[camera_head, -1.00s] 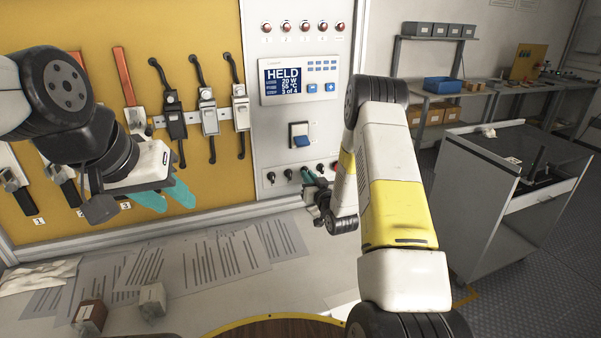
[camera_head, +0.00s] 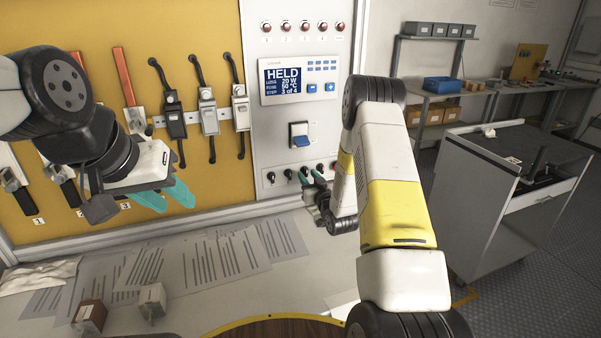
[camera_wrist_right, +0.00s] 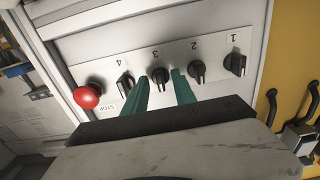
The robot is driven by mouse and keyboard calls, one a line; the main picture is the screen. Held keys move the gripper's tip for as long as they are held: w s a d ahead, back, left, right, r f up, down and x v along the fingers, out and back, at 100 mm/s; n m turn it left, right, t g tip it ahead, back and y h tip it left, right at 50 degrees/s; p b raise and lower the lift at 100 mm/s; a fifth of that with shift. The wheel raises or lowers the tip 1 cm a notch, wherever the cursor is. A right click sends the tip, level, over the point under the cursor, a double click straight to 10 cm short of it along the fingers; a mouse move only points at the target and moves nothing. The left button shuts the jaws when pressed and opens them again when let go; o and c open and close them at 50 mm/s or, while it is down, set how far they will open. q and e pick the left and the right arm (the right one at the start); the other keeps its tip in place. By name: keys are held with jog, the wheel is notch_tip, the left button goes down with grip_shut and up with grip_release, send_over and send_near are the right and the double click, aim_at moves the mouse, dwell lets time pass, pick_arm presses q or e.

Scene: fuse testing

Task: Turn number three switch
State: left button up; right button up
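The number three switch (camera_wrist_right: 160,78) is a black knob on the light panel, in the right wrist view under the label 3. My right gripper (camera_wrist_right: 161,74) is open, with one teal finger on each side of this knob; I cannot tell whether they touch it. In the head view my right gripper (camera_head: 311,178) is at the row of knobs, partly hiding it. Knobs one (camera_wrist_right: 235,64), two (camera_wrist_right: 197,71) and four (camera_wrist_right: 125,84) stand beside it. My left gripper (camera_head: 178,203) is open and empty in front of the yellow board.
A red stop button (camera_wrist_right: 87,96) sits beside knob four. Above the knobs are a blue-handled switch (camera_head: 301,136) and a display (camera_head: 298,80) reading HELD, 3 of 4. Papers (camera_head: 210,262) and small boxes (camera_head: 152,300) lie on the bench.

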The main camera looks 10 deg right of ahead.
jog(key=s+d, duration=0.1)
jog(key=s, duration=0.6)
jog(key=shift+s+d, duration=0.25)
jog(key=shift+s, duration=0.1)
notch_tip(320, 180, up, 14)
jog(key=s+f+g+h, duration=0.1)
jog(key=s+g+h, duration=0.1)
jog(key=g, duration=0.2)
jog(key=s+a+r+m+g, duration=0.1)
jog(key=s+r+g, duration=0.2)
jog(key=s, duration=1.2)
jog(key=s+a+r+g, duration=0.2)
jog(key=s+r+g, duration=0.2)
jog(key=s, duration=1.2)
notch_tip(320, 180, up, 3)
jog(key=shift+s+a+r+m+y, duration=0.1)
jog(key=shift+s+a+m+y, duration=0.1)
jog(key=shift+m+y, duration=0.2)
